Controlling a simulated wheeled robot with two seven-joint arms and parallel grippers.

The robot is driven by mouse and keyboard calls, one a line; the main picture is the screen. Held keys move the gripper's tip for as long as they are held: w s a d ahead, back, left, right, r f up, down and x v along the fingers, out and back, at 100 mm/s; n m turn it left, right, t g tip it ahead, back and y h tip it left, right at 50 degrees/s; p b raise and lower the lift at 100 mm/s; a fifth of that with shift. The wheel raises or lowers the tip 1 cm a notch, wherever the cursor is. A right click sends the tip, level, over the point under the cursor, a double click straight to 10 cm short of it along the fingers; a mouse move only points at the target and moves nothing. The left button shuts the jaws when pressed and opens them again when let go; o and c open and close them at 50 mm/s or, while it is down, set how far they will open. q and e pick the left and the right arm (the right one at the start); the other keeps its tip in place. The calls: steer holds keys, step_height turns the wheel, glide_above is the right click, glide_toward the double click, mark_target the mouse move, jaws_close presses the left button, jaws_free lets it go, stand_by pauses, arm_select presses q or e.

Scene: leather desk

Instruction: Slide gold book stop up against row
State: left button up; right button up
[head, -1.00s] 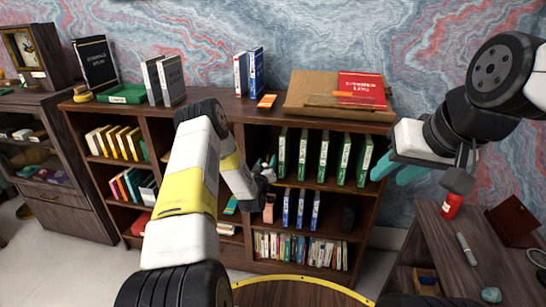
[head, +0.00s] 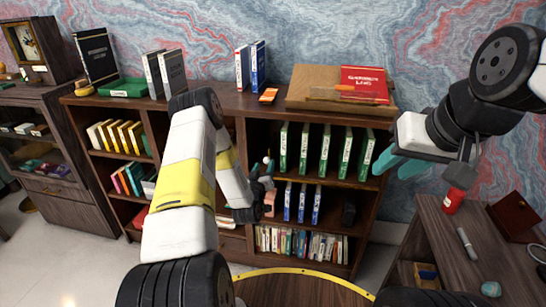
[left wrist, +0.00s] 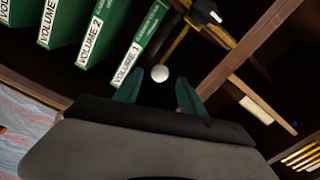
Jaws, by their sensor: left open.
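The green volumes (left wrist: 142,43) stand in a row on the upper shelf, and they show in the head view (head: 325,153). In the left wrist view a narrow gold piece (left wrist: 174,44), apparently the gold book stop, stands just right of Volume 1, with a white ball (left wrist: 160,73) at its near end. A small gap seems to separate it from that book. My left gripper (left wrist: 157,94) is open, its teal fingertips on either side of the ball in the picture; contact cannot be told. In the head view my left gripper (head: 264,170) is at the row's left end. My right gripper (head: 399,166) hangs off to the right.
A wooden divider (left wrist: 245,60) stands right of the stop in the left wrist view, with a black knob-like object (left wrist: 205,12) nearby. Blue books (head: 302,202) fill part of the shelf below. A red log book (head: 364,84) lies on the bookcase top.

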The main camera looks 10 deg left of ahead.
mark_target(267, 161)
arm_select(q)
steer(key=w+m+h, duration=0.1)
steer(key=m+h, duration=0.1)
steer(key=m, duration=0.1)
steer(key=w+m+g+h, duration=0.1)
steer(key=w+m+h, duration=0.1)
steer(key=m, duration=0.1)
steer(key=w+m+h, duration=0.1)
steer(key=m+h, duration=0.1)
steer(key=h, duration=0.1)
steer(key=shift+w+d+f+m+g, duration=0.1)
steer(key=shift+w+m+g, duration=0.2)
steer(key=shift+w+m, duration=0.1)
jaws_close()
stand_by(0.4)
stand_by(1.1)
